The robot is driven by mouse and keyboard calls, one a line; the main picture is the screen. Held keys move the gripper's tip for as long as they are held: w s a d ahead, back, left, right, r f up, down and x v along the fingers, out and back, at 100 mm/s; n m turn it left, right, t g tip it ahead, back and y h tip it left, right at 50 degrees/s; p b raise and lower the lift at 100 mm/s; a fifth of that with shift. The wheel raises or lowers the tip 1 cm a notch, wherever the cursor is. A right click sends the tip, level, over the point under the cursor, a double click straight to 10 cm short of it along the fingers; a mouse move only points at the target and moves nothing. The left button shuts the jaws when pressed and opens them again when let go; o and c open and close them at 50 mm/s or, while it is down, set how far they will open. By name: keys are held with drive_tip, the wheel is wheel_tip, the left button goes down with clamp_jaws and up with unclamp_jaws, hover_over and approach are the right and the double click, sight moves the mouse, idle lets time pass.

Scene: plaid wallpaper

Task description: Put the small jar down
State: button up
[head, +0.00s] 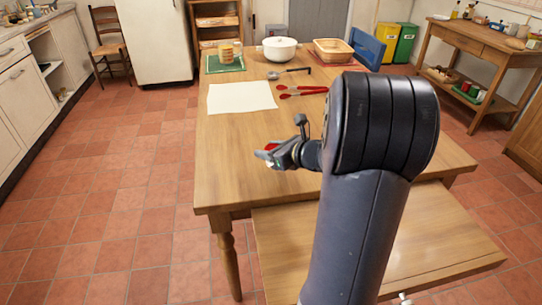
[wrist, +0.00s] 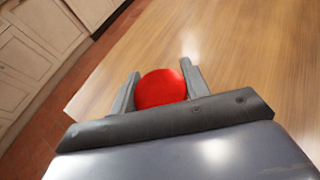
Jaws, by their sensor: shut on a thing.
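My gripper (head: 272,150) is over the near left part of the wooden table (head: 235,185). In the wrist view my gripper (wrist: 160,70) is shut on a round red thing (wrist: 160,88), which I take to be the top of the small jar. One finger is on each side of it. Its lower part is hidden below the red top. In the head view only a bit of the red jar (head: 270,147) shows between the fingers. I cannot tell whether it touches the tabletop.
A white sheet (head: 241,97), red tongs (head: 302,91) and a ladle (head: 285,73) lie farther back. A green mat (head: 226,67), a white pot (head: 280,49) and a basket (head: 333,50) stand at the far end. The table's near left area is bare, close to its edge.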

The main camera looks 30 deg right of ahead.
drive_tip(key=shift+f, duration=1.55)
drive_tip(key=shift+b, duration=0.3)
drive_tip(key=shift+f, duration=0.15)
drive_tip(key=o, duration=1.1)
drive_tip(key=shift+s+d+r, duration=0.15)
drive_tip(key=shift+s+r, duration=0.1)
drive_tip(key=shift+r, duration=0.05)
drive_tip(key=p+v, duration=0.1)
drive_tip(key=v, duration=1)
drive_tip(key=shift+s+r, duration=0.1)
drive_tip(key=shift+s, duration=0.05)
